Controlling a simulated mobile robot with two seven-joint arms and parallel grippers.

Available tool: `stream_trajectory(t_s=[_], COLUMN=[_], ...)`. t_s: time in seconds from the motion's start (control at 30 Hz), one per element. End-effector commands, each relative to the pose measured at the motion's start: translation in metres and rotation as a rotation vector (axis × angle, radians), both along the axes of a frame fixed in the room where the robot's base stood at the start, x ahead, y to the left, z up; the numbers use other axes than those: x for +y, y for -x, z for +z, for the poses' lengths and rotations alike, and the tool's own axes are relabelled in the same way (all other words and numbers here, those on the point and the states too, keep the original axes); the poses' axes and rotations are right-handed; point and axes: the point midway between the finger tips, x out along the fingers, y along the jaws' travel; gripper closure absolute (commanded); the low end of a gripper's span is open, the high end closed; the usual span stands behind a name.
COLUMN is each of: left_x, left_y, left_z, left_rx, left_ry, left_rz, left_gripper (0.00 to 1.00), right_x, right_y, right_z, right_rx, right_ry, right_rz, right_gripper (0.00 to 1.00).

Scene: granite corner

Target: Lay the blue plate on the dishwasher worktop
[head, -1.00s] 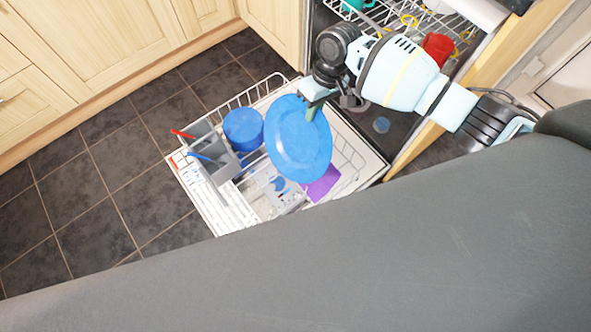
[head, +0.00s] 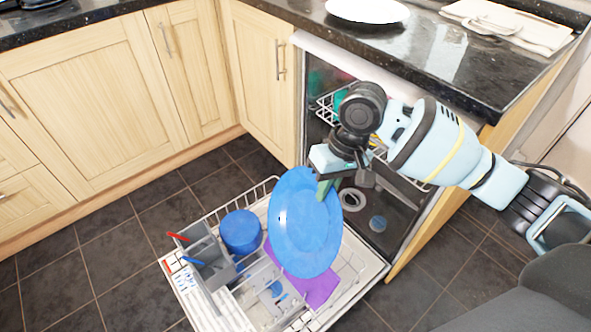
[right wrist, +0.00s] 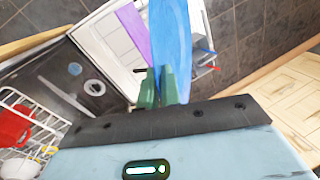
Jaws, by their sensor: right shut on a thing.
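The blue plate (head: 305,228) hangs tilted above the dishwasher's lower rack in the head view. My right gripper (head: 324,186) is shut on its upper right rim. In the right wrist view the green fingers (right wrist: 166,86) pinch the blue plate (right wrist: 170,40), seen nearly edge-on. The dishwasher worktop (head: 450,55) is dark, glossy stone above the open machine, at the upper right of the head view. The plate is well below it. My left gripper does not show.
A white plate (head: 368,10) and a folded cloth (head: 510,22) lie on the worktop, with bare stone between and in front of them. The lower rack (head: 350,268) holds a blue pot (head: 240,231), a purple item (head: 318,289) and a grey cutlery basket (head: 208,258). The open door lies below.

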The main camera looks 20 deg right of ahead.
Motion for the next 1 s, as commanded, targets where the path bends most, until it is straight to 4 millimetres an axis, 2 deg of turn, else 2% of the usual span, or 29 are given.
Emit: stream_trajectory(t_s=[0.03, 0.1, 0.33, 0.5, 0.73, 1.0], left_x=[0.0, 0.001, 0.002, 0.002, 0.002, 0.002], left_y=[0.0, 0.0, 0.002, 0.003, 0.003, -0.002], left_z=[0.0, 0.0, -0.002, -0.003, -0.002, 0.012], left_rx=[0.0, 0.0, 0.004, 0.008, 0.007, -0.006], left_ry=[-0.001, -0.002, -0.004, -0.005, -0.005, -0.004], left_rz=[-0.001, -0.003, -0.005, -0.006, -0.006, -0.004], left_gripper=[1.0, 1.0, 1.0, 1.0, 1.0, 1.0], right_x=[-0.003, -0.006, -0.014, -0.016, -0.016, -0.016], right_y=[0.007, 0.019, 0.051, 0.062, 0.063, 0.068], right_z=[0.015, 0.031, 0.065, 0.073, 0.075, 0.081], right_rx=[-0.008, -0.007, -0.004, -0.002, -0.001, -0.002], right_ry=[0.001, 0.0, 0.0, -0.001, -0.002, -0.002], right_rz=[-0.014, -0.039, -0.096, -0.112, -0.114, -0.115], right_gripper=[1.0, 1.0, 1.0, 1.0, 1.0, 1.0])
